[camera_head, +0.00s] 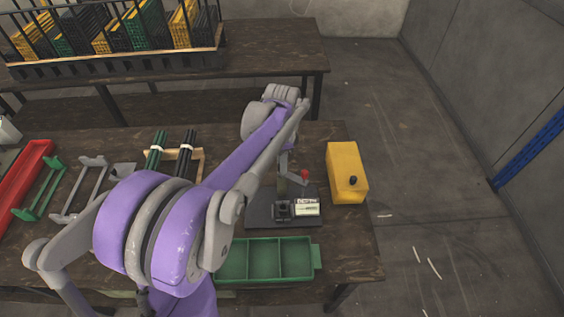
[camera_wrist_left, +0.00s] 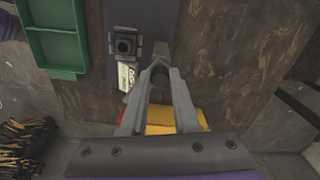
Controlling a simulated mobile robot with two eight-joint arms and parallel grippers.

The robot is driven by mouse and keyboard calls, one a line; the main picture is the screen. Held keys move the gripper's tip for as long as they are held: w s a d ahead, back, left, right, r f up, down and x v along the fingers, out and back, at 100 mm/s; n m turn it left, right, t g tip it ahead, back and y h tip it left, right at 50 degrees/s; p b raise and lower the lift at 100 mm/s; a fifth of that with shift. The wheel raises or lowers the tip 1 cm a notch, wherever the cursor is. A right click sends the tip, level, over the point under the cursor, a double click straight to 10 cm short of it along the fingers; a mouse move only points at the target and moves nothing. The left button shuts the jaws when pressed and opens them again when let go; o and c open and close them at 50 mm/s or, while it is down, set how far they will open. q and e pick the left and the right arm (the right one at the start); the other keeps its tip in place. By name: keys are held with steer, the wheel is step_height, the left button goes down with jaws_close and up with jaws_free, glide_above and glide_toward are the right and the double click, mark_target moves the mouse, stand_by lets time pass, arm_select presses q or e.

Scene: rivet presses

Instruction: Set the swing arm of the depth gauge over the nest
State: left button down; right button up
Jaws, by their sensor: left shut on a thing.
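The depth gauge has a dark base plate (camera_head: 255,207) with a black square nest (camera_head: 283,208) and a white label plate (camera_head: 307,207). In the left wrist view the nest (camera_wrist_left: 125,44) sits left of my fingertips. My left arm reaches over the gauge and hides part of it in the head view. In the wrist view my left gripper (camera_wrist_left: 157,72) is shut on a short grey piece (camera_wrist_left: 161,49), apparently the swing arm, to the right of the nest, not over it. Its far end is hard to make out. My right gripper is out of view.
A yellow box (camera_head: 347,170) with a black knob stands right of the gauge. A green divided tray (camera_head: 265,260) lies in front. Racks with green and black rods (camera_head: 187,150) and a red tray (camera_head: 22,180) stand left. A red knob (camera_head: 305,174) shows by the gauge.

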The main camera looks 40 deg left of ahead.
arm_select(q)
steer(key=m, duration=0.5)
steer(key=shift+m, duration=0.3)
steer(key=m, duration=0.5)
steer(key=shift+m, duration=0.4)
steer(key=c, duration=0.7)
jaws_free()
steer(key=shift+o, duration=0.2)
step_height(320, 180, up, 11)
